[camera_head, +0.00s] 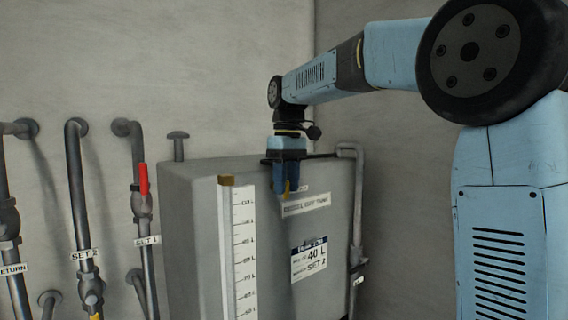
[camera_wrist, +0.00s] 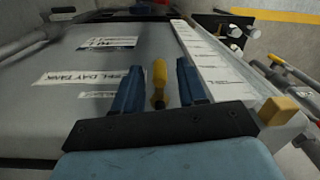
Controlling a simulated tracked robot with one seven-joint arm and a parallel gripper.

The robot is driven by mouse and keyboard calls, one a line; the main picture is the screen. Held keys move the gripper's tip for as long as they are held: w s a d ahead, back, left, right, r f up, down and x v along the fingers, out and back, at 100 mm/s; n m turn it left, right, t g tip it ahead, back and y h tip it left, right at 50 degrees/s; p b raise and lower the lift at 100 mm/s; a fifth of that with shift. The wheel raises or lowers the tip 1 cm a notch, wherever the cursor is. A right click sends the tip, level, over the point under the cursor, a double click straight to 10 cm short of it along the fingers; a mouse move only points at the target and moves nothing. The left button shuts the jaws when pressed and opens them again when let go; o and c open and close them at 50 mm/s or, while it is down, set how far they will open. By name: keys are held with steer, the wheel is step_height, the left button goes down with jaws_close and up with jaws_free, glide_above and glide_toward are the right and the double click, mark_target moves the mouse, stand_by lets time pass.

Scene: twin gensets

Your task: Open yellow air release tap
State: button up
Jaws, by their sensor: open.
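My gripper (camera_head: 287,190) points down at the front of the grey day tank (camera_head: 190,230), near its top edge. In the wrist view, my gripper (camera_wrist: 158,78) has its two blue fingers apart. A yellow tap handle (camera_wrist: 159,73) stands between them, with a visible gap on each side. The tap's lower part is dark. In the head view only a small bit of the yellow handle (camera_head: 287,187) shows between the fingers; the rest is hidden. I cannot tell how far the tap is turned.
A white level scale (camera_head: 244,245) with a brass-coloured cap (camera_head: 226,180) stands left of the gripper. A grey pipe (camera_head: 358,200) runs down the tank's right side. Labelled pipes stand at left, one with a red lever (camera_head: 143,179).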

mark_target(288, 179)
step_height(288, 179, up, 13)
steer(key=shift+w+d, duration=0.2)
steer(key=shift+w, duration=0.1)
steer(key=shift+r, duration=0.1)
stand_by(0.4)
steer(key=s+d+f+m+t, duration=0.3)
steer(key=s+d+f, duration=0.5)
steer(key=s+f, duration=0.5)
steer(key=s+d+f+m+t, duration=0.3)
steer(key=s+d+f+m, duration=0.3)
steer(key=s+d+f, duration=0.3)
steer(key=s+f, duration=0.4)
steer(key=shift+f, duration=0.3)
